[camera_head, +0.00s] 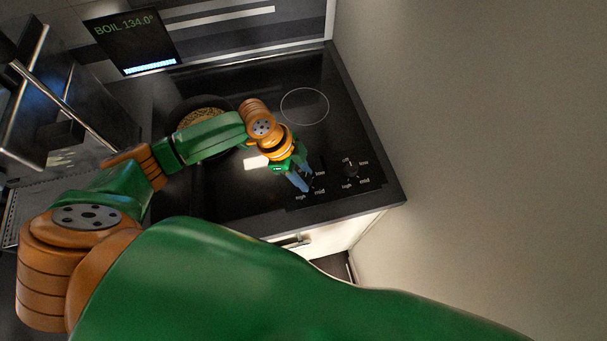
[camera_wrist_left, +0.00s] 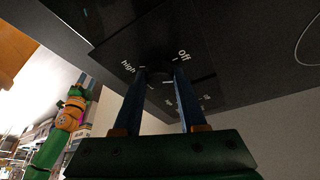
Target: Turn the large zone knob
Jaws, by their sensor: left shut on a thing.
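My left gripper (camera_head: 303,181) reaches down onto the front right of the black cooktop (camera_head: 240,195). Its blue fingers are shut on the left of two front control knobs. In the left wrist view the dark knob (camera_wrist_left: 160,76) sits between the two fingertips (camera_wrist_left: 160,80), with "high" and "off" printed around it. Its pointer is too dark to read. The other knob (camera_head: 350,171) stands free to the right, with off, low, mid and high marks around it.
A dark pan (camera_head: 186,105) with food stands on the left of the cooktop, behind my left arm. An empty burner ring (camera_head: 304,106) is at the back right. A wall (camera_head: 460,130) rises close on the right. A display (camera_head: 135,40) reads BOIL 134.0°.

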